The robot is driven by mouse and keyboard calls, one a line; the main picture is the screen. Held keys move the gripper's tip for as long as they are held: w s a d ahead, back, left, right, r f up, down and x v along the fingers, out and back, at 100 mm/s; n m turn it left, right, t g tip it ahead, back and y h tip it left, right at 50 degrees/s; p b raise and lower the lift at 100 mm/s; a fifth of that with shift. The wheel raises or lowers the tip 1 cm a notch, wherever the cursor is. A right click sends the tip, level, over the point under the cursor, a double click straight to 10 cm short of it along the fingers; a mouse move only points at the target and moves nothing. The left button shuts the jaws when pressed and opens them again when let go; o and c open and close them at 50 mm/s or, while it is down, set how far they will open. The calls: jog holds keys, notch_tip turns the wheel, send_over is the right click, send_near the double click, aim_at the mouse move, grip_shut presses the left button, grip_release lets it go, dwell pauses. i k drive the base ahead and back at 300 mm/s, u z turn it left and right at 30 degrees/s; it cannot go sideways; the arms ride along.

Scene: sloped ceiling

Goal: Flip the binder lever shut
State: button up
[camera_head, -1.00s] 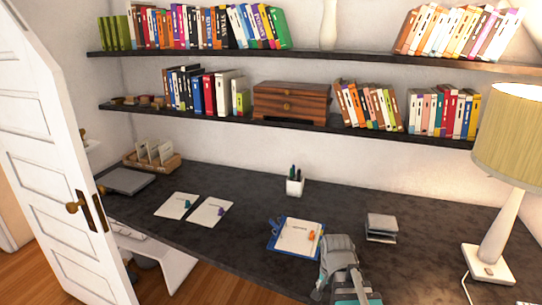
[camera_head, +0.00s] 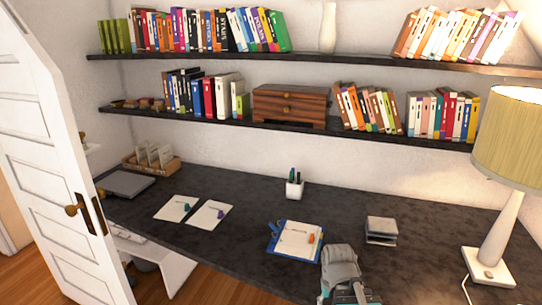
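A blue binder (camera_head: 278,250) lies on the dark desk (camera_head: 240,255), with a white page on it and a small orange object (camera_head: 311,238) on the page's right side. A small blue piece (camera_head: 273,228) stands at the binder's upper left corner. It may be the lever, but it is too small to tell its position.
A pen cup (camera_head: 294,188) stands behind the binder and a grey tray (camera_head: 381,230) to its right. Two white notepads (camera_head: 210,214) lie left. A lamp (camera_head: 490,264) stands far right. Two bookshelves (camera_head: 220,120) hang above. The desk between notepads and binder is clear.

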aim_at(272, 225)
jog(key=k, duration=1.35)
jog(key=u, duration=0.2)
jog(key=i, duration=0.45)
jog(key=u, duration=0.55)
jog(key=i, duration=1.45)
jog(key=z, duration=0.7)
